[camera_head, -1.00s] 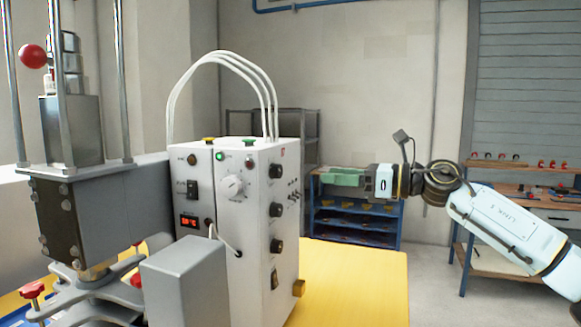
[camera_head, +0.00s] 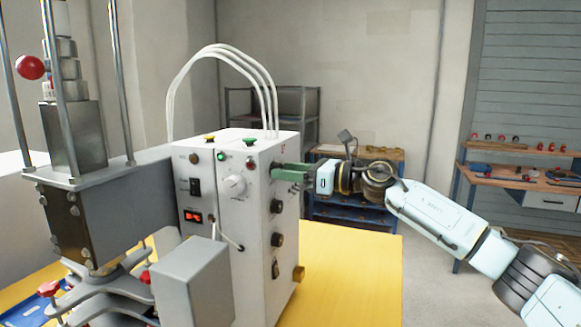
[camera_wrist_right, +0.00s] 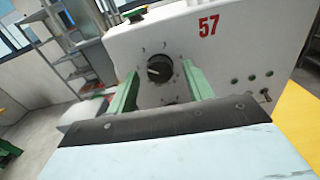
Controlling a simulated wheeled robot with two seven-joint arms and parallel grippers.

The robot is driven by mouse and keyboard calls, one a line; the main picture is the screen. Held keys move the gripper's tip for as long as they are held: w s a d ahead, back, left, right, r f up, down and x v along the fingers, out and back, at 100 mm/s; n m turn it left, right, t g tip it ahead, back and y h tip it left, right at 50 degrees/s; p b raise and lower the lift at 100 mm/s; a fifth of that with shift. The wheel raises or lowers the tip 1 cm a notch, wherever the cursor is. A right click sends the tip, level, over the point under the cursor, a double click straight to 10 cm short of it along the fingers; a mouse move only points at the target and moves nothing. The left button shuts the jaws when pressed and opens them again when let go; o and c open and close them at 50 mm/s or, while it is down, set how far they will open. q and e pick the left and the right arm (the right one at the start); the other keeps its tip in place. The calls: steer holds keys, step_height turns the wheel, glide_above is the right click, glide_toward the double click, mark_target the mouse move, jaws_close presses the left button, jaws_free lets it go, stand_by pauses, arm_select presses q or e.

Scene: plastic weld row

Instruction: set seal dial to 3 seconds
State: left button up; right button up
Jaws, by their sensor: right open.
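No label naming the seal dial is readable. My right gripper (camera_head: 278,173), with green fingers, is at the upper part of that side face, hiding the top knob there. In the right wrist view, a black knob (camera_wrist_right: 159,68) ringed by small marks lies between the open fingers of my right gripper (camera_wrist_right: 160,72). I cannot tell whether they touch it. My left gripper is not in view.
A grey press (camera_head: 115,215) stands left of the box, with a grey block (camera_head: 193,280) in front. White cables (camera_head: 225,55) arch above the box. The yellow table (camera_head: 345,265) is clear to the right. A blue shelf (camera_head: 350,210) stands behind.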

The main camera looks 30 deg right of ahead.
steer(key=c, duration=1)
steer(key=shift+o, duration=0.2)
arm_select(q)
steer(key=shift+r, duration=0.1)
arm_select(e)
steer(key=m+p, duration=0.3)
steer(key=p, duration=0.1)
steer(key=shift+r+m+p, duration=0.2)
steer(key=shift+m+p, duration=0.15)
steer(key=shift+m, duration=0.05)
steer(key=m+p, duration=0.8)
steer(key=shift+p, duration=0.35)
arm_select(q)
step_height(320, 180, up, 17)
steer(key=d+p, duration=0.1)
steer(key=p, duration=0.2)
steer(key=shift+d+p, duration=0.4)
arm_select(e)
steer(key=shift+f+m, duration=0.2)
steer(key=shift+m, duration=1.9)
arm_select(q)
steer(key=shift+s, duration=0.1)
